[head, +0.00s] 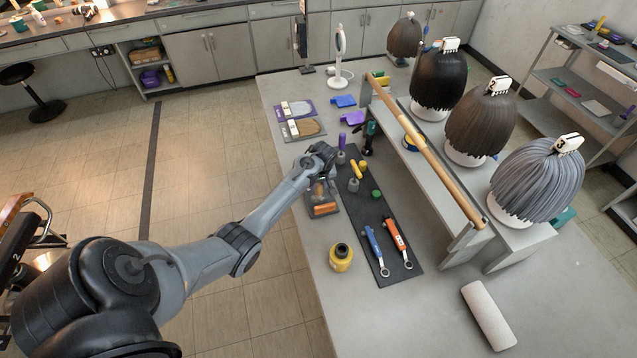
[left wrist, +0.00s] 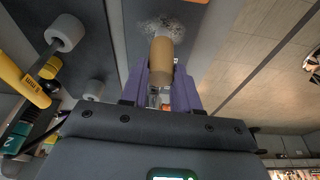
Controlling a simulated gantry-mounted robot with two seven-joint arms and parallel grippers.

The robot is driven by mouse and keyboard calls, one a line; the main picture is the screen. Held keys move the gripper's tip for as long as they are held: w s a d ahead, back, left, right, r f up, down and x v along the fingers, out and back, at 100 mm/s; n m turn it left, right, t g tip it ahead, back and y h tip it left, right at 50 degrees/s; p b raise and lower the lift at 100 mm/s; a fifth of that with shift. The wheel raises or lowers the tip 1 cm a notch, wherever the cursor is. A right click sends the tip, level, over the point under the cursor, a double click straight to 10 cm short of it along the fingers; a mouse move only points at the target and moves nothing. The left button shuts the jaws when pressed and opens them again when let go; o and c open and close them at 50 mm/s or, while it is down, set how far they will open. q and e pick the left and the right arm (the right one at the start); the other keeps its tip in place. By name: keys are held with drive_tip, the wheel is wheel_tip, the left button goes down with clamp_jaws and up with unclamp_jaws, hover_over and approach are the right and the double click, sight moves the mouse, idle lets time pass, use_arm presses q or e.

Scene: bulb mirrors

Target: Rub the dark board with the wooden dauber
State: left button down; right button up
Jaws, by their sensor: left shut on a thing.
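My left gripper (head: 320,181) is shut on the wooden dauber (left wrist: 161,62), a light wooden cylinder held between purple fingers in the left wrist view. The dauber's far end meets a speckled grey-white patch on the dark board (left wrist: 200,32); it looks to be touching, but the exact contact is hard to tell. In the head view the dark board (head: 336,200) lies at the bench's left edge under my left gripper, which hides part of it and most of the dauber. My right gripper is not in view.
A dark mat (head: 398,267) beside the board holds a blue-handled tool (head: 376,249), an orange-handled tool (head: 398,242) and small grey and yellow items. A yellow jar (head: 341,258) stands near the front. Several wigs stand behind a wooden rail (head: 430,150). A white roll (head: 488,315) lies at front right.

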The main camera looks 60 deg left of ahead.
use_arm(q)
drive_tip(key=shift+s, duration=0.1)
drive_tip(key=shift+s+a+p, duration=0.15)
drive_tip(key=shift+s+p, duration=0.35)
drive_tip(key=shift+p, duration=0.25)
drive_tip(key=shift+s+a+f+p, duration=0.1)
drive_tip(key=shift+s+a+p, duration=0.05)
drive_tip(key=shift+s+p, duration=0.35)
drive_tip(key=shift+w, duration=0.1)
drive_tip(key=shift+w+f+b, duration=0.1)
drive_tip(key=shift+w+b, duration=0.25)
drive_tip(key=shift+w+d, duration=0.35)
drive_tip(key=shift+w, duration=0.3)
drive_tip(key=shift+s+r, duration=0.1)
drive_tip(key=shift+r, duration=0.1)
